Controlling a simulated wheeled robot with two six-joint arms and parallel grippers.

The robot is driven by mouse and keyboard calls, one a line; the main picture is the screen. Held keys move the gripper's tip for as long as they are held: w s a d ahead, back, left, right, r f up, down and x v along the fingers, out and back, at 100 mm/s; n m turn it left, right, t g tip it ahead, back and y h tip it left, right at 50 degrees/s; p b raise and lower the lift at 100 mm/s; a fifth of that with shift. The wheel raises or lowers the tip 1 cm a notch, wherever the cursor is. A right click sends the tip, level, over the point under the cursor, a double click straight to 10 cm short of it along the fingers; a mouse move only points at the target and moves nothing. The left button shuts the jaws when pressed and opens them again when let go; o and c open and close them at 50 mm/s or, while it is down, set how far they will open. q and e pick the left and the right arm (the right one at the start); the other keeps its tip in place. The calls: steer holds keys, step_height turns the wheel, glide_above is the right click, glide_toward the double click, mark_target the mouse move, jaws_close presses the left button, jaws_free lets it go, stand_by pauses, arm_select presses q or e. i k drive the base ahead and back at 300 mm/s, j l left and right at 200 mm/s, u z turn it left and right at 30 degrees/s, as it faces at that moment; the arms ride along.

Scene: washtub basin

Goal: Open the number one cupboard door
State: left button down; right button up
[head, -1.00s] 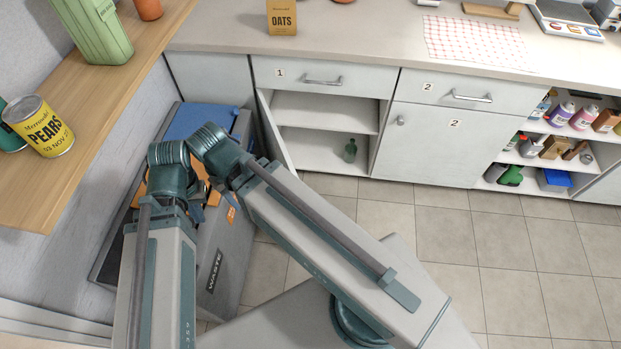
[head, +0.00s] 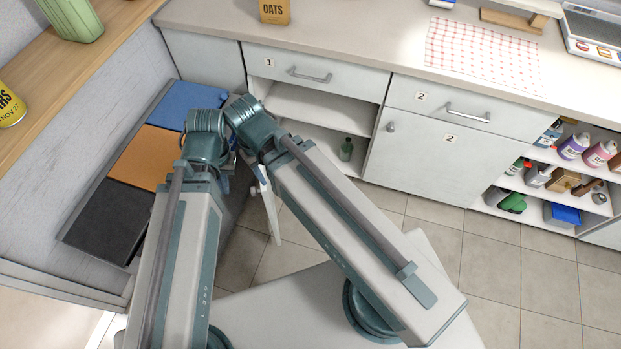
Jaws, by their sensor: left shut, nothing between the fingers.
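The number one cupboard, under the drawer labelled 1 (head: 315,71), stands open, and its shelves show. Its door (head: 272,212) shows nearly edge-on as a narrow pale panel, swung far out from the cupboard front towards me. My right gripper is not in view.
Waste bins with blue (head: 188,103), orange (head: 143,157) and black (head: 107,218) lids stand at the left, close to the door. A green bottle (head: 346,149) is inside the cupboard. The number two cupboard (head: 425,150) is shut. Tiled floor (head: 400,215) is clear at the right.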

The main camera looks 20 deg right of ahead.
mark_target(261, 167)
steer(key=l, duration=0.6)
steer(key=k+l, duration=0.15)
steer(key=l, duration=0.4)
steer(key=l+u, duration=0.1)
steer(key=l, duration=0.5)
steer(key=k+l, duration=0.15)
steer(key=l, duration=0.45)
